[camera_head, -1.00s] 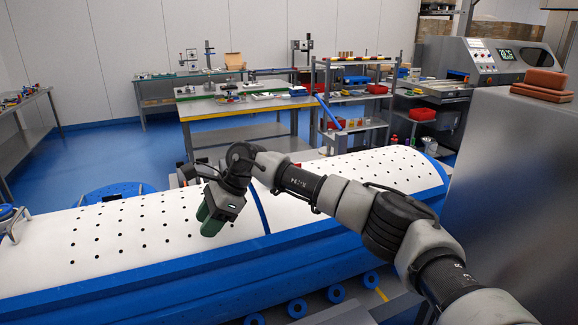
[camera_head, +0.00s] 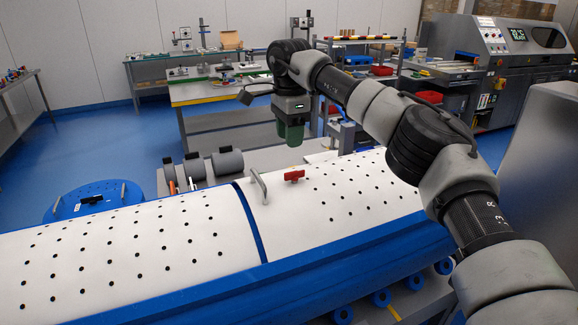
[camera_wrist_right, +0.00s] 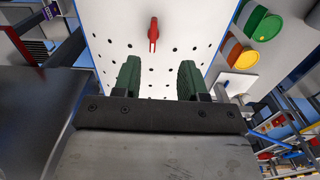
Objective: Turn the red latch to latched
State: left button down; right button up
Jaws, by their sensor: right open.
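The red latch (camera_head: 293,176) sits on the white perforated cover (camera_head: 335,222) of the long blue tub, just right of a metal handle (camera_head: 259,187). In the right wrist view the red latch (camera_wrist_right: 153,33) shows beyond the fingertips, between their lines, with its lever pointing down the picture. My right gripper (camera_head: 292,140) hangs above the cover with green fingers pointing down, over the latch and apart from it. In the right wrist view the right gripper (camera_wrist_right: 158,78) is open and empty. My left gripper is in no view.
A blue perforated round lid (camera_head: 95,200) lies left behind the tub. A grey cabinet (camera_head: 545,150) stands at the right. Green and orange drums (camera_wrist_right: 258,25) show in the wrist view.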

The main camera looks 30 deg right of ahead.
aim_at(290, 173)
jog(key=f, duration=0.1)
jog(key=s+f+p, duration=0.1)
jog(key=f, duration=0.3)
jog(key=shift+s+a+f, duration=0.15)
jog(key=shift+s+a, duration=0.1)
jog(key=shift+a, duration=0.05)
jog(key=f, duration=0.1)
jog(key=f+p, duration=0.1)
jog(key=f, duration=0.1)
jog(key=shift+w+d, duration=0.15)
jog(key=shift+w, duration=0.15)
jog(key=shift+f+p, duration=0.3)
jog(key=shift+f, duration=0.35)
jog(key=shift+s+f, duration=0.1)
jog(key=shift+c, duration=0.2)
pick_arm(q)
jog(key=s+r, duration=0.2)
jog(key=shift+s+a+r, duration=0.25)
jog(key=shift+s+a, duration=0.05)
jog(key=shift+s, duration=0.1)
pick_arm(e)
grip_shut()
